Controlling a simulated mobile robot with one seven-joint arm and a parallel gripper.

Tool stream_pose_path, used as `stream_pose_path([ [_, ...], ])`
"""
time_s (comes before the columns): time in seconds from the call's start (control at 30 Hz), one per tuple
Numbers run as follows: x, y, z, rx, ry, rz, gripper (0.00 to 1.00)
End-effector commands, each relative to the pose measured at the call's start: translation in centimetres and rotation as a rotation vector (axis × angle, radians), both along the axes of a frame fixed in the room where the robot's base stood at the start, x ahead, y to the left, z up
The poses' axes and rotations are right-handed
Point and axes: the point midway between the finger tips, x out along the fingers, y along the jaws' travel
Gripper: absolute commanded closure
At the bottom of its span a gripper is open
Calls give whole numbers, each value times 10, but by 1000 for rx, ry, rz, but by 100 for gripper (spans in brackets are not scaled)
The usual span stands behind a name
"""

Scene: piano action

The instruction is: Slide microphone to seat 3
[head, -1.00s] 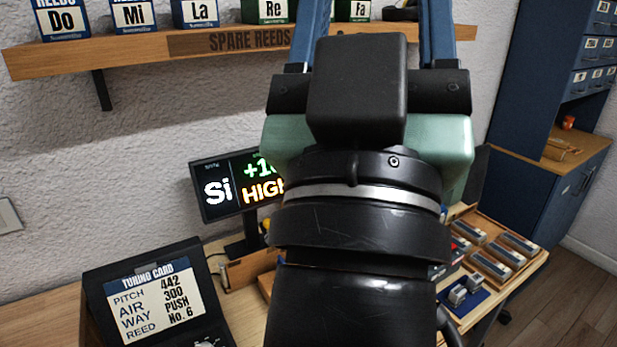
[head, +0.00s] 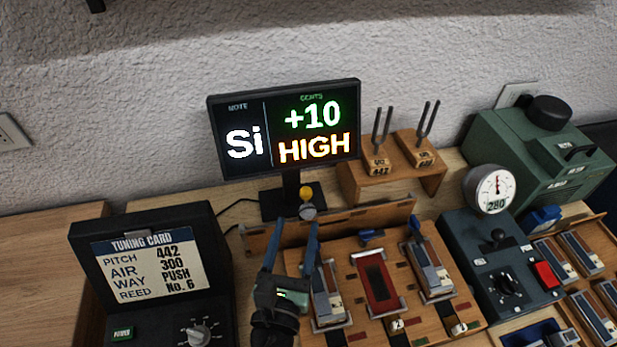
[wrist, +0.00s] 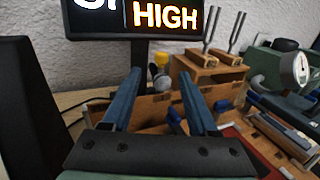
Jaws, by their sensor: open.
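The likely microphone (head: 306,194), a yellow ball above a grey round part, stands at the wooden rail behind the reed board. In the wrist view the microphone (wrist: 161,60) appears ahead, between my blue fingers. My gripper (head: 291,232) is open and empty, just in front of the rail and left of the left reed block. The wrist view shows my gripper (wrist: 160,82) with its fingers wide apart. The reed board (head: 353,262) has a left reed block (head: 326,300), a red middle seat (head: 377,282) and a right reed block (head: 433,270).
A monitor (head: 284,125) reading "Si +10 HIGH" stands behind the rail. Tuning forks on a wooden stand (head: 390,180) are behind right. A gauge (head: 492,188) and control box (head: 495,260) stand right. A tuning card box (head: 150,270) is at left.

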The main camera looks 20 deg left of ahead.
Motion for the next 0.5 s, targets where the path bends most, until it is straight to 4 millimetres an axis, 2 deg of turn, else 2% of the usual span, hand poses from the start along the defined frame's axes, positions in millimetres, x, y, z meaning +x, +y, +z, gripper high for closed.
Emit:
stream_pose_path([
  [0.1, 19, 2, 5, 3, -5, -4, 41],
  [0.5, 88, 17, 4, 6, -5, -4, 41],
])
